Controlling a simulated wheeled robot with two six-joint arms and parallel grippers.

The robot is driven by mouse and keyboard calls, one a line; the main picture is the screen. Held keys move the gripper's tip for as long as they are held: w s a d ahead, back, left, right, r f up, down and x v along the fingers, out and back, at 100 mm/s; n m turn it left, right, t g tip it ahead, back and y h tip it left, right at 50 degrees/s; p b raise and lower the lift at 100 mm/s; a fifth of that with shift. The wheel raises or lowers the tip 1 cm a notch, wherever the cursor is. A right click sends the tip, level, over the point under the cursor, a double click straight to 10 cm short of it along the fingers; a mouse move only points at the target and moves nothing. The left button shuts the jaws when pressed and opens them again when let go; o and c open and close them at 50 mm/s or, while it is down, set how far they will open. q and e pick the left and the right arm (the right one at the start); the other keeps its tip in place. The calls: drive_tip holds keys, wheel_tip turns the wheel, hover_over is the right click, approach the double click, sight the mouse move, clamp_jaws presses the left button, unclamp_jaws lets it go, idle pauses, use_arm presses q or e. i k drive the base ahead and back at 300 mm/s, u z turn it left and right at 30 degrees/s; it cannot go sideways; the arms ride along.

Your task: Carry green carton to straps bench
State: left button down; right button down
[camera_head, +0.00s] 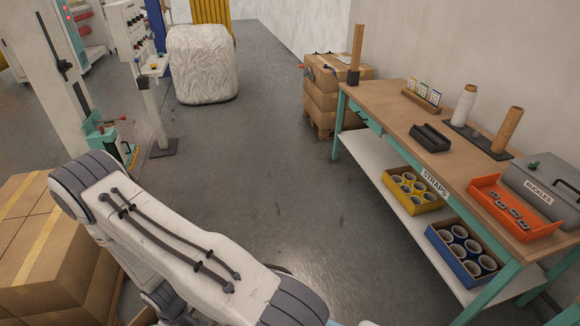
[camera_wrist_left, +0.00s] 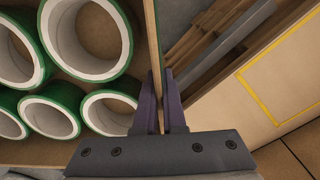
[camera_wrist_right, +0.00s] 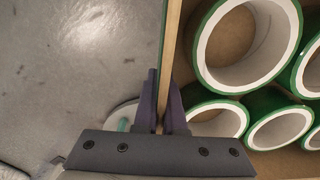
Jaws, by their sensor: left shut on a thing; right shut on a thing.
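The green carton's wall (camera_wrist_left: 152,40) shows in the left wrist view, with several green-and-white rolls (camera_wrist_left: 85,38) inside it. My left gripper (camera_wrist_left: 163,105) is shut on that wall. In the right wrist view the opposite part of the carton wall (camera_wrist_right: 172,35) stands between the fingers of my right gripper (camera_wrist_right: 163,105), which is shut on it. The rolls also show there (camera_wrist_right: 245,45). In the head view the straps bench (camera_head: 400,115) stands at the right, with a STRAPS label on its front edge. The carton and both grippers are out of the head view.
The bench's lower shelf (camera_head: 375,165) holds a yellow carton (camera_head: 415,205) and a blue carton (camera_head: 465,265), both with rolls; its left part is bare. An orange tray (camera_head: 505,225) sits on top. Stacked boxes (camera_head: 40,250) stand at left. The middle floor (camera_head: 270,150) is clear.

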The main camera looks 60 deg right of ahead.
sight(393, 107)
drive_tip(key=z, duration=1.5)
drive_tip(key=i, duration=5.4)
drive_tip(key=z, duration=0.15)
